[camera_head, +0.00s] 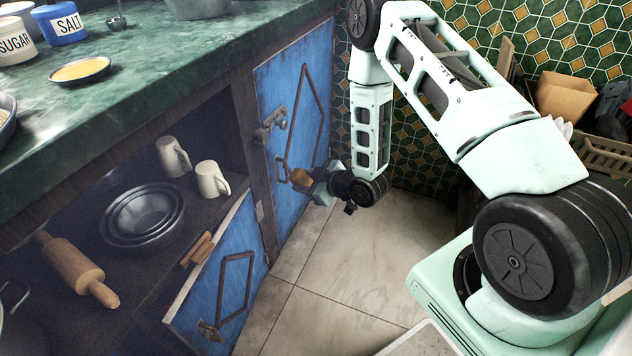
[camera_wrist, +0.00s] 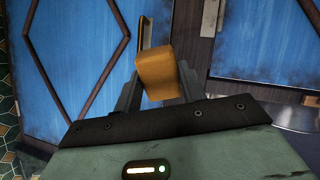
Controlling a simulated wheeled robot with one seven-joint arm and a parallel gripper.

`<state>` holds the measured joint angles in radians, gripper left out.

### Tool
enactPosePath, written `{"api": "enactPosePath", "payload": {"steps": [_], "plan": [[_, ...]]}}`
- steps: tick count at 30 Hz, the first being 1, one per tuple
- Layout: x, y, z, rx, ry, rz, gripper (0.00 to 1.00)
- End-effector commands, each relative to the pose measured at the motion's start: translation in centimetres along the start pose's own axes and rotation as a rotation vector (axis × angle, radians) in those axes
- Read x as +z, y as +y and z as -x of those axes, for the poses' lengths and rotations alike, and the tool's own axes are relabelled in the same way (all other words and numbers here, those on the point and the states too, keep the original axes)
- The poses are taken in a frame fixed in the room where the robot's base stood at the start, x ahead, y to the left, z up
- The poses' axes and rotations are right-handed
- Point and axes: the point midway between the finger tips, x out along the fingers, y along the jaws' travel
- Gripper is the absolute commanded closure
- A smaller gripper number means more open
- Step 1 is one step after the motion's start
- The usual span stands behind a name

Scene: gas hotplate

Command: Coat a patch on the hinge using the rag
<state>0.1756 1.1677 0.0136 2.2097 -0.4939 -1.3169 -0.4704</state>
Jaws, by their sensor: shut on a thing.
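My gripper (camera_head: 302,179) is low in front of the blue closed cabinet door. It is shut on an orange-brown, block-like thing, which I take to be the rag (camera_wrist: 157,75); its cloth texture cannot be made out. In the wrist view the rag sits between both fingers, facing the blue door. A small metal fitting (camera_wrist: 210,17), perhaps the hinge, shows on the dark post at upper right. A metal fitting (camera_head: 270,124) is on the closed door above my gripper. I cannot tell which is the hinge, nor whether the rag touches anything or bears a coating.
A narrow handle (camera_wrist: 147,32) stands out from the door just beyond the rag. An open blue door (camera_head: 232,278) juts out at lower left. The cabinet holds white mugs (camera_head: 211,179), bowls (camera_head: 143,214) and a rolling pin (camera_head: 75,267). Floor (camera_head: 330,260) right of the doors is clear.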

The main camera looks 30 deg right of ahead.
Motion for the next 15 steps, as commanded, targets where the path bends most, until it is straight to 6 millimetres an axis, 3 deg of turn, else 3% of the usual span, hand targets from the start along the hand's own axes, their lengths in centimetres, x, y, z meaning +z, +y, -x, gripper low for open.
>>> {"api": "enactPosePath", "payload": {"steps": [1, 15], "plan": [[1.9, -1.2, -1.2, -0.005, 0.036, 0.007, 0.78], [6.8, -7.9, -5.0, -0.049, 0.345, 0.049, 0.78]]}}
